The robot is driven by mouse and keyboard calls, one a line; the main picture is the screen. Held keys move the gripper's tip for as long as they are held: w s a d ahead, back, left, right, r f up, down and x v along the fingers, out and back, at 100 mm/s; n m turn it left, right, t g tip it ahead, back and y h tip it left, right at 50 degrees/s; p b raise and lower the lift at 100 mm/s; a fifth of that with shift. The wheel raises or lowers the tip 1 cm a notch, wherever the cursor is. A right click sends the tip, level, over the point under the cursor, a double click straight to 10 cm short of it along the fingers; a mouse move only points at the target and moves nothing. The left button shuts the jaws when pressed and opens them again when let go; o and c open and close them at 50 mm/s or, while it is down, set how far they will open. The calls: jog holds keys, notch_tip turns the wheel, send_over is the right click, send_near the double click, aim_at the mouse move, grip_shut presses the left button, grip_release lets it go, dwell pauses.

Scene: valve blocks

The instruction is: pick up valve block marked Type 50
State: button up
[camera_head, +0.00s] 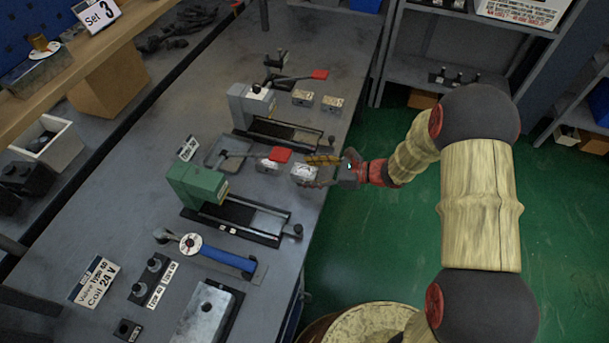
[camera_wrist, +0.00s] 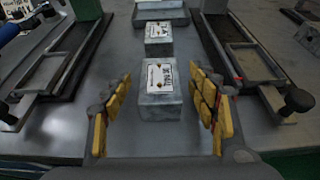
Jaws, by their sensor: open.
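A grey metal valve block with a white label (camera_wrist: 158,90) lies on the bench in the wrist view, close ahead and between the lines of my two fingers. It also shows in the head view (camera_head: 304,173), at my fingertips. A second, similar block (camera_wrist: 158,38) lies behind it; in the head view it (camera_head: 268,166) is to the left. The type marks on the labels are too small to read. My gripper (camera_head: 322,162) is open, with yellow finger pads spread on both sides of the near block in the wrist view (camera_wrist: 160,78). Contact with the block is not visible.
Two more small blocks (camera_head: 302,98) (camera_head: 332,103) lie farther back. A green fixture (camera_head: 203,185) and a grey fixture (camera_head: 250,105), each with a dark rail, flank the near blocks. A grey tray (camera_head: 214,158) stands behind them. The green floor (camera_head: 370,240) is clear right of the bench.

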jog(key=c, duration=1.5)
jog(key=shift+r, duration=0.1)
grip_shut()
